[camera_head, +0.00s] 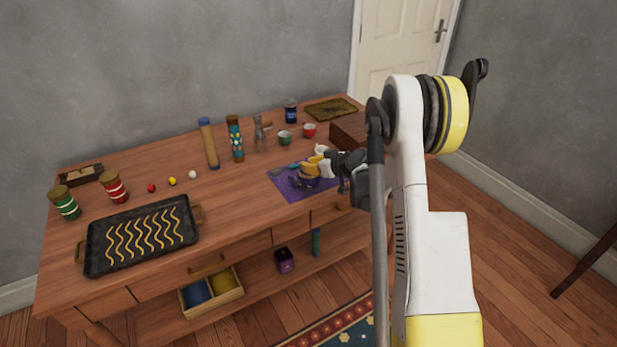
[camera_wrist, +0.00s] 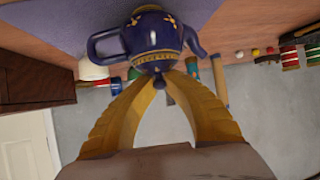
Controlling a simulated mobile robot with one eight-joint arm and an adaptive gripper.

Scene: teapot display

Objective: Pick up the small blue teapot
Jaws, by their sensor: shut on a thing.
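The small blue teapot (camera_wrist: 152,36) has gold trim and yellow markings. It fills the top middle of the wrist view, appearing upside down, with its handle at the left and spout at the right. My gripper's yellow fingers (camera_wrist: 165,78) close around the lid's round knob. In the head view my gripper (camera_head: 310,171) is over the purple mat (camera_head: 276,176) at the table's right front, and largely covers the teapot there. I cannot tell whether the teapot touches the mat.
Green (camera_head: 285,138) and red (camera_head: 309,130) cups stand behind my gripper, near a brown box (camera_head: 350,131). A glass bottle (camera_head: 260,136) and patterned cylinder (camera_head: 235,140) stand farther left. A black tray (camera_head: 138,238) lies at the left front.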

